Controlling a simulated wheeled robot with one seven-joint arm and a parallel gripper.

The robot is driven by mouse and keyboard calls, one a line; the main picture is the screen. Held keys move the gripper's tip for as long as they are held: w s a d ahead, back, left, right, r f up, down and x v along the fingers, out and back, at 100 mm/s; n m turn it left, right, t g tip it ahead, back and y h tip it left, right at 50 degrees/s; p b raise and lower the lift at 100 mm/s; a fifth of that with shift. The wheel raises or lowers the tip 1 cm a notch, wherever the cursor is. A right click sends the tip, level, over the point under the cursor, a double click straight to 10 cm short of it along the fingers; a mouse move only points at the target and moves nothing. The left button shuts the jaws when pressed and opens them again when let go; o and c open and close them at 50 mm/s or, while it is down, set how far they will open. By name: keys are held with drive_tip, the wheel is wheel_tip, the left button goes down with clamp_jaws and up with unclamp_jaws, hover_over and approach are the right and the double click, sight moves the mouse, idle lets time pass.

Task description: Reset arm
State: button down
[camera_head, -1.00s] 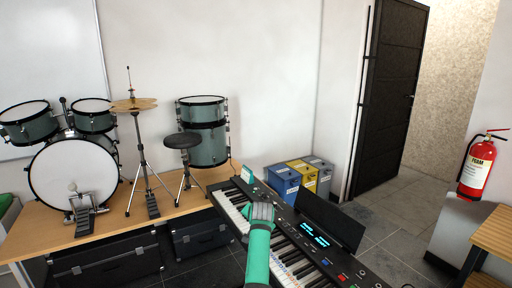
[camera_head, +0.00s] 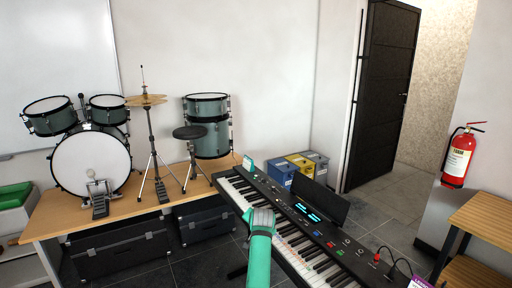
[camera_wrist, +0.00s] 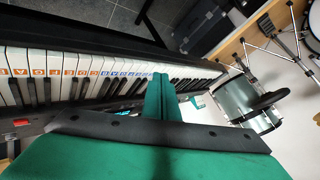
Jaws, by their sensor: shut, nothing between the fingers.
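My green arm comes up from the bottom of the head view and ends in my gripper (camera_head: 260,216), in front of the black keyboard (camera_head: 300,219). In the wrist view, the green fingers (camera_wrist: 162,97) are together and empty. They overlap the keys (camera_wrist: 85,68) in that view; whether they touch them I cannot tell. The keys bear coloured letter labels.
Bins (camera_head: 282,173), a dark door (camera_head: 382,95), a fire extinguisher (camera_head: 458,158) and a wooden shelf (camera_head: 482,216) are beyond or right.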

drive_tip(key=s+d+f+n+t+h, duration=0.1)
drive_tip(key=s+f, duration=0.7)
drive_tip(key=f, duration=0.3)
drive_tip(key=s+d+f+n, duration=0.1)
drive_tip(key=s+d+f, duration=0.1)
drive_tip(key=s+f, duration=0.7)
drive_tip(key=s+f+n+t, duration=0.1)
drive_tip(key=s+f, duration=0.4)
drive_tip(key=s, duration=0.4)
drive_tip(key=s+f+n+t, duration=0.1)
drive_tip(key=s+f, duration=0.4)
drive_tip(key=s, duration=0.5)
drive_tip(key=s+a+r+n+t, duration=0.1)
drive_tip(key=s+r, duration=0.2)
drive_tip(key=s, duration=0.9)
drive_tip(key=s+a+r+n+t, duration=0.1)
drive_tip(key=s+r, duration=0.1)
drive_tip(key=s, duration=0.9)
drive_tip(key=s+a+r+n+t, duration=0.1)
drive_tip(key=s+r, duration=1.4)
drive_tip(key=r, duration=0.2)
drive_tip(key=shift+s+a+n, duration=0.15)
drive_tip(key=shift+s+n, duration=0.25)
